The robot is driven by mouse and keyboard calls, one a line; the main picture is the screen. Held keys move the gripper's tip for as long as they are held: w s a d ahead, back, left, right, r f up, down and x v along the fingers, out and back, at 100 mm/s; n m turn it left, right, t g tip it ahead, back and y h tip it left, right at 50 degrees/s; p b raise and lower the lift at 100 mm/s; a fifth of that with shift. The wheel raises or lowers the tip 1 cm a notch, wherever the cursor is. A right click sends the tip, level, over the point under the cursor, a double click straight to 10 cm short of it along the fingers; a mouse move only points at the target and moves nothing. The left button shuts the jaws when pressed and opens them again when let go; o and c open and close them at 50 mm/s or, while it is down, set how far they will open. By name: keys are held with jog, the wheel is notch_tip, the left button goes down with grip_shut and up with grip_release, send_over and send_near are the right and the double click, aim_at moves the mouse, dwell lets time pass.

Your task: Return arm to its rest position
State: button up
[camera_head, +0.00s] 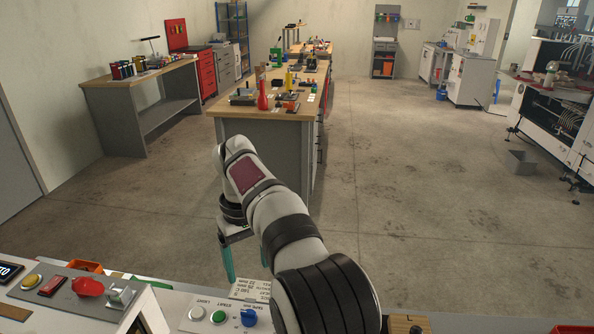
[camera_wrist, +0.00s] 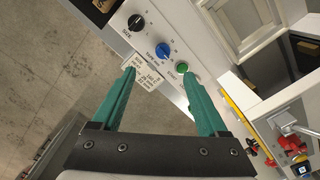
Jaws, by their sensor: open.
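My gripper (camera_head: 247,270) hangs at the end of my white and black arm, above the near edge of the machine's control panel in the head view. Its two teal fingers are spread, with nothing between them but background in the wrist view (camera_wrist: 158,75). The control panel carries a blue knob (camera_head: 248,318), a green button (camera_head: 218,317) and a white button (camera_head: 196,313). The wrist view shows the blue knob (camera_wrist: 162,49), the green button (camera_wrist: 182,67) and a black knob (camera_wrist: 135,22) beyond the fingertips. A printed label (camera_wrist: 146,78) shows between the fingers.
A red mushroom button (camera_head: 89,287) and a yellow button (camera_head: 32,282) stand on the left of the machine. A workbench (camera_head: 262,107) with tools stands ahead, and another bench (camera_head: 140,78) is at the left. Open concrete floor (camera_head: 430,190) lies to the right.

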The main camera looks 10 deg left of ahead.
jog(key=s+d+r+m, duration=0.2)
jog(key=s+d, duration=0.2)
jog(key=d, duration=0.2)
jog(key=s+d+r+m, duration=0.3)
jog(key=d, duration=0.3)
jog(key=s+d+f+m+y, duration=0.1)
jog(key=s+d+m, duration=0.4)
jog(key=s, duration=0.8)
jog(key=d, duration=0.3)
jog(key=shift+d+f, duration=0.15)
jog(key=shift+f, duration=0.25)
jog(key=shift+o, duration=1.1)
jog(key=s+d+f+m, duration=0.2)
jog(key=s+f+m, duration=0.2)
jog(key=s, duration=0.5)
jog(key=shift+d+f+y, duration=0.15)
jog(key=shift+f+y, duration=0.15)
jog(key=shift+f, duration=0.15)
jog(key=shift+o, duration=0.7)
jog(key=shift+s+f, duration=0.1)
jog(key=shift+s, duration=0.15)
jog(key=w+a+r+n+h, duration=0.2)
jog(key=w+a+r+n, duration=0.25)
jog(key=w+r, duration=0.5)
notch_tip(320, 180, down, 8)
jog(key=n, duration=0.1)
jog(key=shift+d+f, duration=0.15)
jog(key=shift+d, duration=0.05)
